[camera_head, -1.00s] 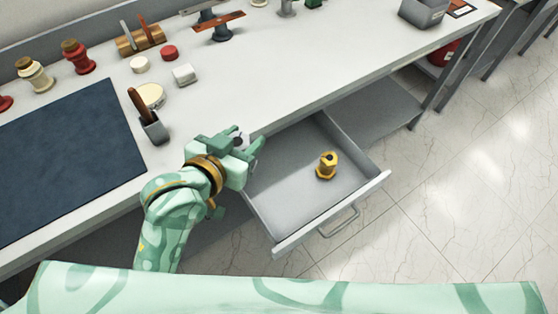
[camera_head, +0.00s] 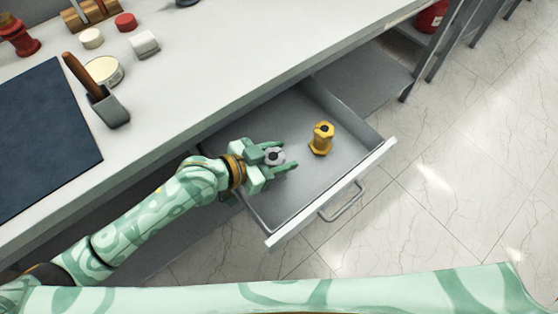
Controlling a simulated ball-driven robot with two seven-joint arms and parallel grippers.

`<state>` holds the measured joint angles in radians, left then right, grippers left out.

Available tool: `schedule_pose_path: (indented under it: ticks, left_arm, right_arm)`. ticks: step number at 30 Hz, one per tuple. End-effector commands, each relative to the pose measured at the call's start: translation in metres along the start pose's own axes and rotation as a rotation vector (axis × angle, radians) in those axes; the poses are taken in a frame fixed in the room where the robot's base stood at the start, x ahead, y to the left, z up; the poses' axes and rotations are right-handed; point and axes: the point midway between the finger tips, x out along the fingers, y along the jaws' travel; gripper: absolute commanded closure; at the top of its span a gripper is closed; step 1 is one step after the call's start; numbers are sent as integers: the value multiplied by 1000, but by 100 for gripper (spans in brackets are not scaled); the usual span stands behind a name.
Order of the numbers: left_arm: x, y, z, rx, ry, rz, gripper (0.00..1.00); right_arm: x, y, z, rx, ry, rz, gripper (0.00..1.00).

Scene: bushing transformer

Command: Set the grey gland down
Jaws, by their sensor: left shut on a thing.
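The grey gland (camera_head: 275,157) is a small grey piece with a dark hole, held between the fingers of my left gripper (camera_head: 280,157). The gripper is shut on it and is over the left part of the open drawer (camera_head: 304,196). I cannot tell whether the gland touches the drawer floor. A yellow gland-like fitting (camera_head: 321,138) with a hexagonal base stands in the drawer, to the right of the gripper and apart from it. My right gripper is not in view.
The drawer's front wall (camera_head: 336,193) and handle (camera_head: 343,203) face the floor.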

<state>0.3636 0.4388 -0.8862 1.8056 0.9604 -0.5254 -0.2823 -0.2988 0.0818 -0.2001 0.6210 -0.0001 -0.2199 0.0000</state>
Motion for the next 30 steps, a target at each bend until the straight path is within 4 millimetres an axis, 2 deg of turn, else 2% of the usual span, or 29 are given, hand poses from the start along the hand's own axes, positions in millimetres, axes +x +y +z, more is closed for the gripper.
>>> schedule_pose_path:
  ticks: [1, 5, 14, 23, 24, 25, 26, 30]
  left_arm:
    - [6, 0, 16, -6, -3, 1, 80]
    - [14, 0, 32, -4, -2, 1, 80]
    - [13, 0, 32, 0, 1, -1, 80]
    - [17, 1, 42, -1, -4, 1, 80]
    - [17, 1, 43, -1, -5, 1, 46]
    - [17, 1, 43, -1, -6, 1, 38]
    - [17, 1, 43, -1, -7, 1, 33]
    - [17, 2, 46, -2, -11, 2, 33]
  right_arm:
    - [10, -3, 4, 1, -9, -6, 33]
    - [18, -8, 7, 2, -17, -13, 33]
    - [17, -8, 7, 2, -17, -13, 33]
    - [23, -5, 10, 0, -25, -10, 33]
    - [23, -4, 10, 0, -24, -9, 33]
    - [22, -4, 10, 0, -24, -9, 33]
    - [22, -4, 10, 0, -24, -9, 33]
    - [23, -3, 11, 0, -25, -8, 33]
